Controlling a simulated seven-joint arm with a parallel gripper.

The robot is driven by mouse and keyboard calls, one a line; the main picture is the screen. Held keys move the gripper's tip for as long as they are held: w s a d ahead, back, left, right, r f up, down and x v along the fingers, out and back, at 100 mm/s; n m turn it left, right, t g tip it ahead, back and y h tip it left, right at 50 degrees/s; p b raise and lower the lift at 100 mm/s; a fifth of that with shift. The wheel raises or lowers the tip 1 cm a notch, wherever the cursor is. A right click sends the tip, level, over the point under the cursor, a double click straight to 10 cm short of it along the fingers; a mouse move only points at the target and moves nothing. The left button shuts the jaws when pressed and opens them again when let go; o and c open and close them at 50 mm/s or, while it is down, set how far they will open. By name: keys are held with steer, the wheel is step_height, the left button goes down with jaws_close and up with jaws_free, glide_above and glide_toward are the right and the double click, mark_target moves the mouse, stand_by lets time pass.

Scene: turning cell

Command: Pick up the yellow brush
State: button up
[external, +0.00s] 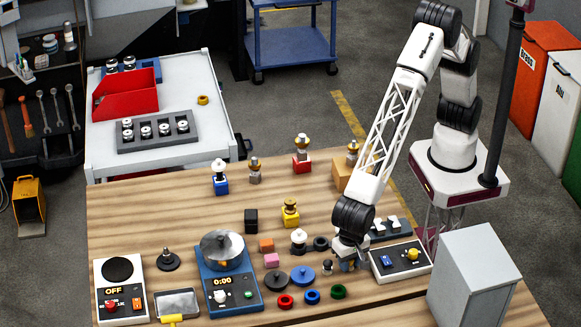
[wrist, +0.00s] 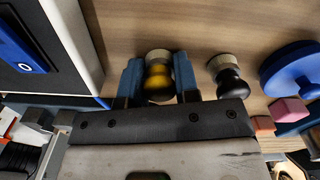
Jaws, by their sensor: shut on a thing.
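The control box (external: 400,259) with a blue switch is close on the right. A blue disc (external: 303,275), a dark disc (external: 276,281) and coloured rings lie to the left. A grey cabinet (external: 472,275) stands at the front right. Blocks and stands fill the middle of the table.

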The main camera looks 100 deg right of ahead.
steer(key=shift+c, duration=0.2)
step_height(320, 180, up, 18)
stand_by(0.9)
steer(key=shift+w+d, duration=0.1)
stand_by(0.4)
